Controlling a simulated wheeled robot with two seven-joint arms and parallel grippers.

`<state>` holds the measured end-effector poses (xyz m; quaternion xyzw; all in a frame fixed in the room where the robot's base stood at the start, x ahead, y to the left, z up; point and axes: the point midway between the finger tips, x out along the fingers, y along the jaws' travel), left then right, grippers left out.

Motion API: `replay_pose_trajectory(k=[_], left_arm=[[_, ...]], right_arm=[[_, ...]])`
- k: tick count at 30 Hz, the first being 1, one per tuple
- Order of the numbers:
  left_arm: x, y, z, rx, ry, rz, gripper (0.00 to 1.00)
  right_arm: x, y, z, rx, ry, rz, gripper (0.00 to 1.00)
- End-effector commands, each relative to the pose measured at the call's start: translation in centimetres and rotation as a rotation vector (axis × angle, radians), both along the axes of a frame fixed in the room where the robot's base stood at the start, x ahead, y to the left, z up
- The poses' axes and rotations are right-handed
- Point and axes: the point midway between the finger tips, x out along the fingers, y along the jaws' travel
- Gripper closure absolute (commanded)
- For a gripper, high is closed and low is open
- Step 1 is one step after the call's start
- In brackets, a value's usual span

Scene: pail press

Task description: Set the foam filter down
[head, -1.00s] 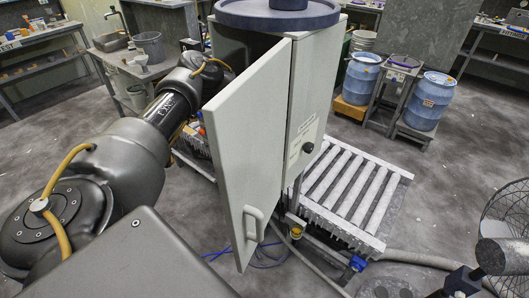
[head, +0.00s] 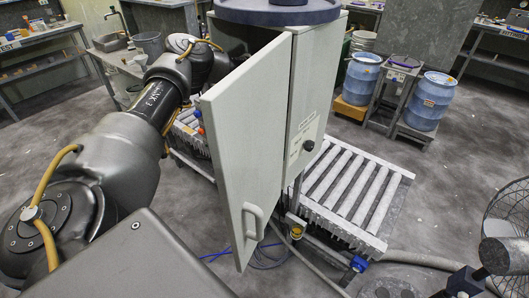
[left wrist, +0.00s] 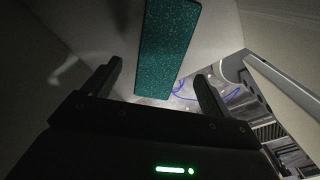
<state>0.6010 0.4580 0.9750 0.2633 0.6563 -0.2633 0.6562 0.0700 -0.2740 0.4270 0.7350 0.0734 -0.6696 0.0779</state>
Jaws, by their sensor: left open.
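The foam filter (left wrist: 165,45) is a teal, speckled slab in the left wrist view. It runs from the top edge down to just in front of my left gripper, against a pale grey surface. My left gripper (left wrist: 159,72) is open, one finger on each side of the slab's lower end, with visible gaps to both. I cannot tell what the slab rests on. In the head view the cabinet and its open door (head: 245,150) hide my left gripper and the foam filter. My right gripper is in neither view.
The grey cabinet (head: 312,100) has a blue round top (head: 278,14). A slatted rack (head: 350,190) stands to its right, with blue drums (head: 428,100) behind. A fan (head: 508,215) is at the right edge. Blue cable (left wrist: 185,90) lies on the floor.

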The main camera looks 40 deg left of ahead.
Motion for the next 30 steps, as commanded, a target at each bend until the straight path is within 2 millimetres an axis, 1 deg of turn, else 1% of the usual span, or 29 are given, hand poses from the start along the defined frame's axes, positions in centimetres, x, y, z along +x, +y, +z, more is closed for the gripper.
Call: replay_pose_trajectory(k=[1,6,9,12,17,30], left_arm=[[0.2,0.0,0.9,-0.001,-0.006,-0.001,0.15],[0.1,0.0,4.1,-0.001,-0.003,-0.001,0.15],[0.1,0.0,5.5,0.000,-0.003,-0.001,0.15],[0.0,0.0,6.3,-0.001,-0.001,0.000,0.15],[0.0,0.0,6.9,-0.001,0.000,-0.001,0.15],[0.0,0.0,6.8,-0.001,0.001,-0.001,0.15]], right_arm=[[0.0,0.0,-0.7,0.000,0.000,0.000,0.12],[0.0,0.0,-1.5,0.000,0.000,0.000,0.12],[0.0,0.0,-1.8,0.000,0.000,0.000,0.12],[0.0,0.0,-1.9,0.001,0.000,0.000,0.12],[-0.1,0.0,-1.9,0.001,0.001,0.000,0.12],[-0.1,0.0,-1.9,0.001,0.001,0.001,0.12]])
